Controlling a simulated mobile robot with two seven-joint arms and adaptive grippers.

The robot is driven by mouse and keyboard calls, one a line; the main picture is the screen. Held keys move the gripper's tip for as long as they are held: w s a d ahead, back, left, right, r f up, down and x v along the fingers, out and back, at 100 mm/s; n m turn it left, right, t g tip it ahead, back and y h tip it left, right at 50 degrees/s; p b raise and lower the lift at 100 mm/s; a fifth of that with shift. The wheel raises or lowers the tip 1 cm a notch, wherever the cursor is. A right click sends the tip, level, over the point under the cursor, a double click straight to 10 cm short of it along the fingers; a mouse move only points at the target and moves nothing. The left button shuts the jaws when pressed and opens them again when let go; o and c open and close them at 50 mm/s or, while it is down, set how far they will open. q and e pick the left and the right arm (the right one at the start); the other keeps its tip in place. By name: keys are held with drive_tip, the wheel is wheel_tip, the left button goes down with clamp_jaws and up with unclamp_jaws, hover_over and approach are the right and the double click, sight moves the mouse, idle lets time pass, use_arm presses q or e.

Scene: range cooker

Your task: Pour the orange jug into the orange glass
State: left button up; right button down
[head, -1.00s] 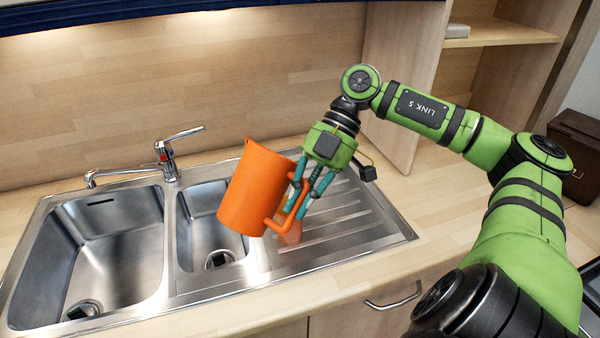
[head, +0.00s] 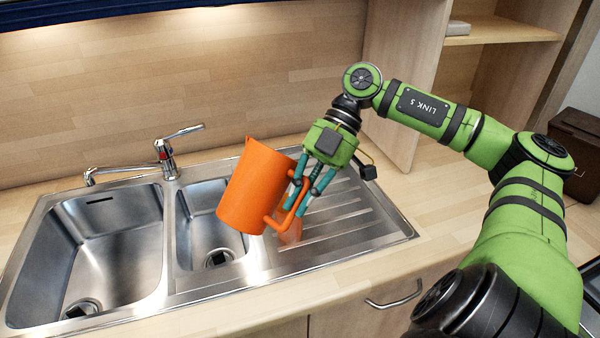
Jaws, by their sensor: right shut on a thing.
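The orange jug (head: 252,190) is held in the air over the small sink bowl and the near edge of the drainer. It tilts slightly, its top leaning to the right and its spout at the upper left. My right gripper (head: 298,198) is shut on the jug's handle, at the jug's right side. The orange glass (head: 290,232) stands on the drainer behind the jug's handle; it is see-through and mostly hidden by the handle and fingers. The jug's contents are not visible. My left gripper is not in view.
A steel sink has a large bowl (head: 95,245) at left, a small bowl (head: 208,225) and a ribbed drainer (head: 350,215). The tap (head: 165,155) stands behind the bowls, left of the jug. A wooden side panel (head: 400,80) rises at the back right.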

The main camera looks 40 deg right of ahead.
drive_tip(key=shift+f+y+b, duration=0.15)
drive_tip(key=shift+y+b, duration=0.25)
drive_tip(key=shift+b, duration=0.4)
drive_tip(key=shift+a, duration=0.1)
idle(0.9)
